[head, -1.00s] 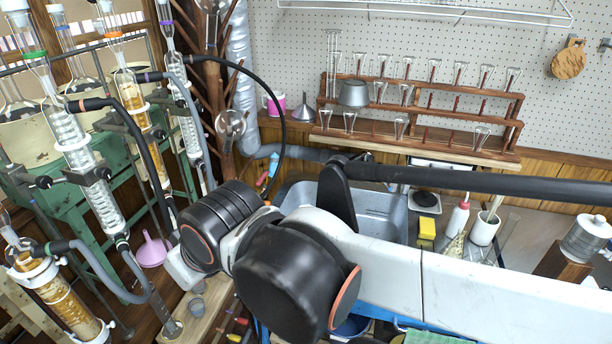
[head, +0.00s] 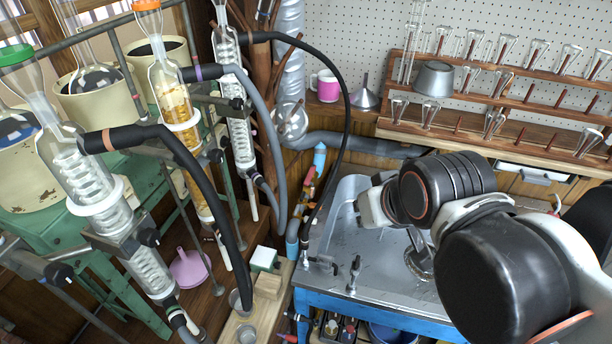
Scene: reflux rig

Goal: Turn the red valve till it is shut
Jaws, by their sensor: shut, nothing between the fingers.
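Small red and yellow valve handles (head: 309,192) show on the upright pipework left of the sink, below the blue pipe fitting. They are small, and I cannot tell which is the red valve or how far it is turned. Another small red handle (head: 287,338) shows at the bottom edge, under the bench. My gripper (head: 362,210) is at the pale end of my black wrist, over the left part of the sink. It is shut and empty, to the right of the pipe handles and apart from them. Its fingertips are hard to make out.
The metal sink (head: 340,262) has small taps (head: 354,272) on its front left rim. A black hose (head: 343,110) loops down beside the pipework. Glass condensers (head: 85,185) and a green frame stand at the left. A glassware rack (head: 480,118) is behind.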

